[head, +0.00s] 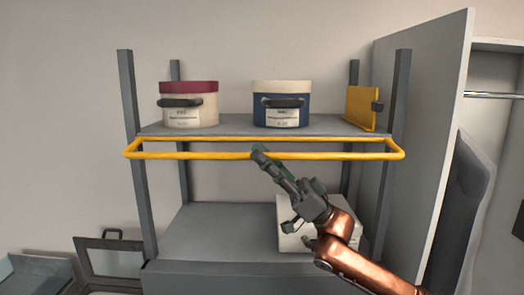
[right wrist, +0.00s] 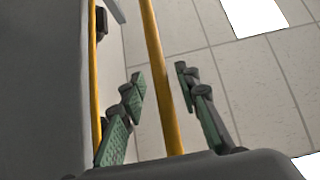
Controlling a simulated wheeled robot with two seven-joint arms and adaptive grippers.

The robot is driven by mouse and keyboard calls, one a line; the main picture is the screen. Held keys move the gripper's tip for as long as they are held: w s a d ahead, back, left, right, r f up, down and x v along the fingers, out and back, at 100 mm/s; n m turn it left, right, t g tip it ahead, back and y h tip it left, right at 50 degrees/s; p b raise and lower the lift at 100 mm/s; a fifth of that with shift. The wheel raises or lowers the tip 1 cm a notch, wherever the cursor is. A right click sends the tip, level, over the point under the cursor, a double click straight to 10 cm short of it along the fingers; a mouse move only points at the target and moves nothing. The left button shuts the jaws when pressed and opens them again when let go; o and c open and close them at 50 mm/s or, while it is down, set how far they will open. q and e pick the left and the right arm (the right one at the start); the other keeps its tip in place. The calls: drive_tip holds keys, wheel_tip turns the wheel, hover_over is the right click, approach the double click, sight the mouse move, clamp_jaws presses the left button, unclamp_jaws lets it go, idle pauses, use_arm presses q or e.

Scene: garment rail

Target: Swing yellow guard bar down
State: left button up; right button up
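The yellow guard bar (head: 200,156) is a long, narrow frame across the front of the upper shelf. It sticks out from the front posts, roughly level with the shelf board. My right gripper (head: 260,153) reaches up from the lower right to the middle of its front rail. In the right wrist view the front rail (right wrist: 152,35) runs between the two green-padded fingers of my right gripper (right wrist: 160,78). The fingers are open, with a gap on each side of the rail. My left gripper is not in view.
The upper shelf (head: 225,126) holds a cream box with a red lid (head: 189,91), a blue box with a cream lid (head: 281,90) and a yellow plate (head: 361,108). A white box (head: 290,238) stands below, partly behind my arm. A grey cabinet panel (head: 425,120) stands at right.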

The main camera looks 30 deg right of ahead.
drive_tip(key=shift+a+r, duration=0.1)
drive_tip(key=shift+c, duration=0.2)
drive_tip(key=c, duration=0.5)
clamp_jaws()
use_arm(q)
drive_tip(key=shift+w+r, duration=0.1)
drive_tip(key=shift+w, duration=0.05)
